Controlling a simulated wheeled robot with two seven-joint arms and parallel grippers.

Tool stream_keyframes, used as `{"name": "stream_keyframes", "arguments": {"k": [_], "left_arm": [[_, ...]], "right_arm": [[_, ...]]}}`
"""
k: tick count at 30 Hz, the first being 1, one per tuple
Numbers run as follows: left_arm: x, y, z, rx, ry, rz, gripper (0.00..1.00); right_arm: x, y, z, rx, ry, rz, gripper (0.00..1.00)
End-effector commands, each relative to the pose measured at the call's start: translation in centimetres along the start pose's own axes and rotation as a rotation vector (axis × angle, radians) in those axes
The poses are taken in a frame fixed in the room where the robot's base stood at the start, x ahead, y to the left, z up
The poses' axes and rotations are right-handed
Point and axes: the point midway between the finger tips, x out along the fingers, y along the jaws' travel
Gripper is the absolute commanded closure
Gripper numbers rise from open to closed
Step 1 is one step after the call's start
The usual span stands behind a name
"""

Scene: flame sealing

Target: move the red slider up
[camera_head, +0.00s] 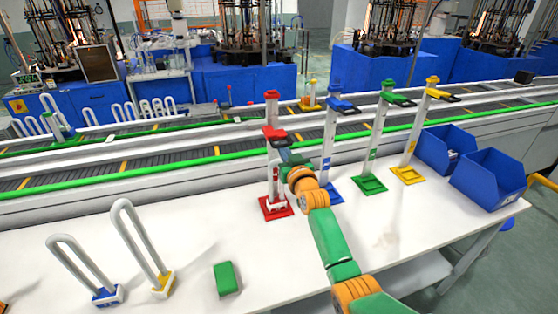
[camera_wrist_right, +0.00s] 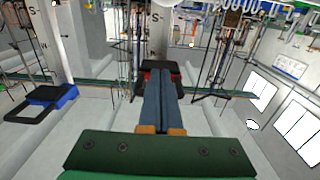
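The red slider (camera_head: 274,133) is on the upright post of the red-based stand, clearly below the post's red top cap (camera_head: 271,95). My right gripper (camera_head: 284,154) is at the slider, just below and in front of it. In the right wrist view its two dark fingers (camera_wrist_right: 163,95) lie together with only a thin line between them. Their tips overlap the slider's black and red part (camera_wrist_right: 151,68), which shows on both sides of them. I see nothing held between the fingers. My left gripper is not in view.
Blue (camera_head: 342,103), green (camera_head: 396,99) and yellow (camera_head: 440,95) sliders sit high on neighbouring stands to the right. Blue bins (camera_head: 490,178) stand at the table's right end. U-shaped tubes on bases (camera_head: 140,245) and a green block (camera_head: 227,278) are at front left.

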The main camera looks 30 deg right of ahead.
Motion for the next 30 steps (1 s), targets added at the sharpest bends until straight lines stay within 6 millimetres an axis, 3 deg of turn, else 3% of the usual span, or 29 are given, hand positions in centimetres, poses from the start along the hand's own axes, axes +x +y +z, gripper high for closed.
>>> {"name": "stream_keyframes", "arguments": {"k": [30], "left_arm": [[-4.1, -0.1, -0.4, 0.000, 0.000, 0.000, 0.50]], "right_arm": [[0.0, 0.0, -4.5, 0.000, 0.006, 0.001, 1.00]]}}
